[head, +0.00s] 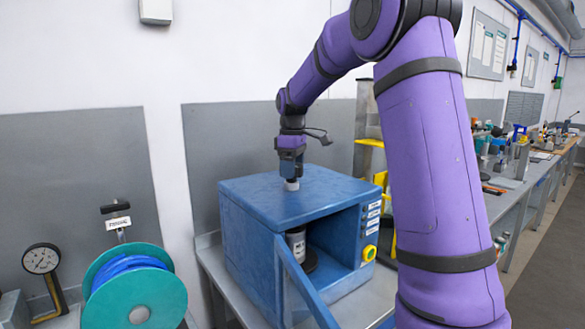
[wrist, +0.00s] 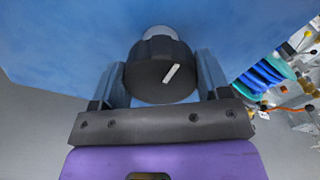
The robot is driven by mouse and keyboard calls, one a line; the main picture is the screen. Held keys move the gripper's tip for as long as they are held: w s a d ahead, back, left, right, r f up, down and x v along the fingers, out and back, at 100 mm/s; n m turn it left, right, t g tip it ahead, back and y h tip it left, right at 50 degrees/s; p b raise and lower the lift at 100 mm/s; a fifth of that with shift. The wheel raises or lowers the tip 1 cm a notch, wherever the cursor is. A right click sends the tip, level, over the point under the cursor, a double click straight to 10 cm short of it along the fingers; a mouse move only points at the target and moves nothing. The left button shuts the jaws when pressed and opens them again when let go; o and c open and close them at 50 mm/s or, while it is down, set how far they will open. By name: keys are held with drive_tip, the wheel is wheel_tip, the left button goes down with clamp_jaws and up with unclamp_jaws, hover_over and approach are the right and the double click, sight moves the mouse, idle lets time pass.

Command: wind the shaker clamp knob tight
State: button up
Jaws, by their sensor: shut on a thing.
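The shaker is a blue box-shaped cabinet (head: 265,205) on a grey bench, with its front open. A grey can (head: 297,243) stands inside on a dark round base. The clamp knob is dark and round with a white index mark (wrist: 160,72); it stands on a light shaft out of the blue top. My gripper (wrist: 160,80) comes straight down over the cabinet top, its two fingers on either side of the knob, shut on it. In the head view my gripper (head: 291,175) hides most of the knob; a pale piece shows below the fingers.
The blue cabinet door (head: 305,285) hangs open towards the front. A teal reel (head: 135,295) and a dial gauge (head: 42,260) stand at left. A yellow-framed stand (head: 370,143) is behind the cabinet at right. A cluttered bench runs back at right.

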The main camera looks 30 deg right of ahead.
drive_tip(key=o, duration=0.9)
drive_tip(key=shift+r, duration=0.15)
wheel_tip(320, 180, up, 10)
drive_tip(key=shift+f, duration=0.15)
drive_tip(key=shift+r, duration=0.45)
drive_tip(key=s+a+m+t, duration=0.1)
drive_tip(key=s+a+m, duration=0.1)
drive_tip(key=s+a, duration=0.5)
drive_tip(key=s+a+m+t, duration=0.2)
drive_tip(key=s+a, duration=0.2)
drive_tip(key=s, duration=0.6)
drive_tip(key=s+a+f+m, duration=0.1)
drive_tip(key=s+f, duration=0.2)
drive_tip(key=s, duration=0.2)
drive_tip(key=s+a+f+m+t, duration=0.1)
drive_tip(key=s+a+f, duration=0.1)
drive_tip(key=s, duration=0.4)
drive_tip(key=s+a+f+m+t, duration=0.1)
drive_tip(key=s+f, duration=0.2)
drive_tip(key=s, duration=0.3)
drive_tip(key=shift+a+f, duration=0.3)
drive_tip(key=shift+f, duration=0.05)
